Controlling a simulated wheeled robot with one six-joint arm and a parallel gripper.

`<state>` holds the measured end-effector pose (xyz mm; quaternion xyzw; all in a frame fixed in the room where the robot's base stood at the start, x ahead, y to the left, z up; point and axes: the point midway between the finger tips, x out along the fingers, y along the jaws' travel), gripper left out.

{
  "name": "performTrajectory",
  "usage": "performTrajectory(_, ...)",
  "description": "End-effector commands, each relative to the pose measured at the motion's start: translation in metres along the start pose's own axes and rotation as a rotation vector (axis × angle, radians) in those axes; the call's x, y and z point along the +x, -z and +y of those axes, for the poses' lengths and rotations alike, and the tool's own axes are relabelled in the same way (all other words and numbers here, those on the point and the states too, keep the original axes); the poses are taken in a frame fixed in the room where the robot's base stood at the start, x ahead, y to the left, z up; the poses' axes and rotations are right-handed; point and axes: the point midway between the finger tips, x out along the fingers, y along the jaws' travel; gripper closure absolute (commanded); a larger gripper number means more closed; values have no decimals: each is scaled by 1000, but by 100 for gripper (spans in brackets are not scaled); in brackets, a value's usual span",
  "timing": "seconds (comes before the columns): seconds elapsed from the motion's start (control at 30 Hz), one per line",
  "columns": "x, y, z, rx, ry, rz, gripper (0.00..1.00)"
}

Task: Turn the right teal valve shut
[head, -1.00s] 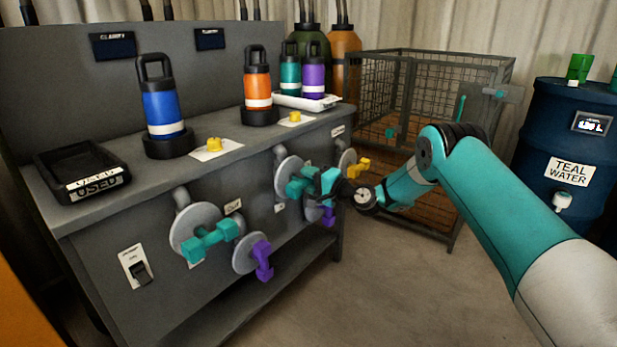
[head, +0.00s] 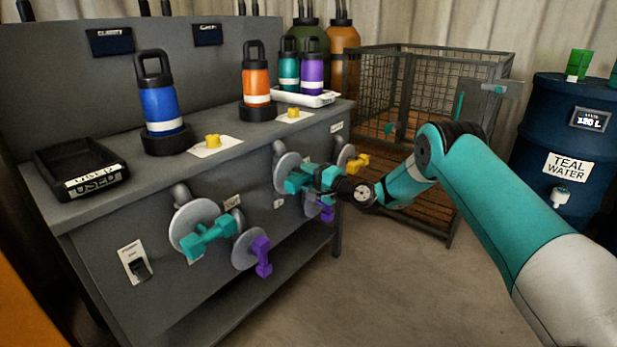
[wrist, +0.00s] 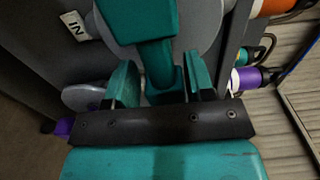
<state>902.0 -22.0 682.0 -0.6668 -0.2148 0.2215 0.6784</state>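The right teal valve (head: 297,183) is on the bench front, before a round grey plate. My gripper (head: 329,179) is at the right end of its handle. In the wrist view, the teal handle (wrist: 158,60) passes between the two teal fingers (wrist: 160,80). A narrow gap shows on the handle's left side; the right finger is very close to it. The fingers look apart, and firm contact on both sides cannot be seen. The left teal valve (head: 208,237) stands to the left, clear of my arm.
Purple valves (head: 261,256) and a yellow valve (head: 357,163) sit near the teal ones. Bottles, including a blue one (head: 162,103), stand on the bench top. A wire cage (head: 380,90) is behind my arm, a teal water barrel (head: 545,120) at right. The floor in front is clear.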

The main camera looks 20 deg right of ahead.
Motion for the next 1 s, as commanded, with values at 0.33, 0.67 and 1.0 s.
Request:
performTrajectory(0.33,-20,1,-2,1,0,1,51)
performTrajectory(0.67,-103,2,-1,4,-1,6,51)
performTrajectory(1.0,-158,2,7,-4,3,1,51)
